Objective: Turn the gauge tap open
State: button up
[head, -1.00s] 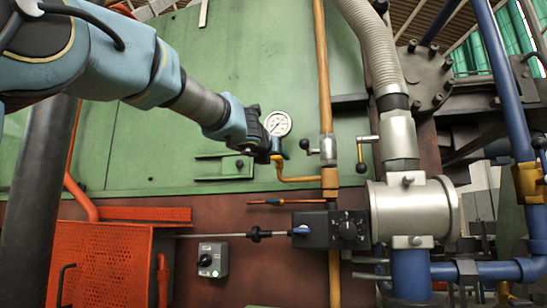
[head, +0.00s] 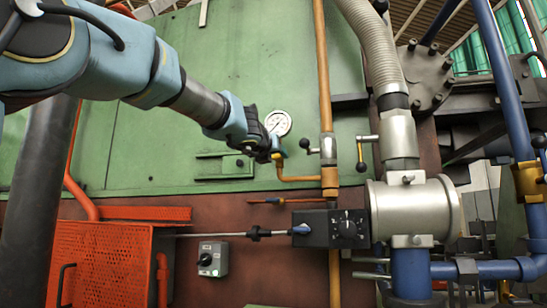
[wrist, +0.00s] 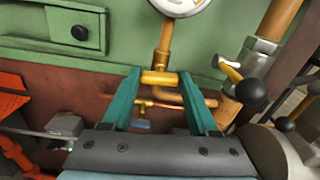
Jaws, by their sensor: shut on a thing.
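The round white gauge (head: 278,123) is mounted on the green panel. Its lower rim also shows at the top of the wrist view (wrist: 180,5). Below it, on the brass pipe, is the gauge tap (head: 278,155). In the wrist view the brass-yellow tap part (wrist: 160,77) lies crosswise between the tips of my teal fingers. My gripper (head: 272,155) is at the tap from the left, just below the gauge, and is shut on it. In the head view my gripper partly hides the tap, and I cannot read its handle angle.
A lever with a black ball (head: 307,146) is close on the right, by the vertical copper pipe (head: 323,70). The large silver fitting (head: 415,210) is farther right. Below are the black knob box (head: 332,230) and switch box (head: 212,258). An orange perforated guard (head: 100,265) is lower left.

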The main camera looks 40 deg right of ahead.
jog(key=n, duration=0.4)
jog(key=shift+f+b, duration=0.1)
jog(key=shift+b, duration=0.3)
jog(key=n+b, duration=0.1)
jog(key=n, duration=0.3)
jog(key=shift+n, duration=0.4)
jog(key=n+b, duration=0.1)
jog(key=n, duration=0.3)
jog(key=shift+n+b, duration=0.8)
jog(key=shift+n, duration=1.3)
jog(key=o, duration=1.4)
jog(key=shift+a, duration=0.1)
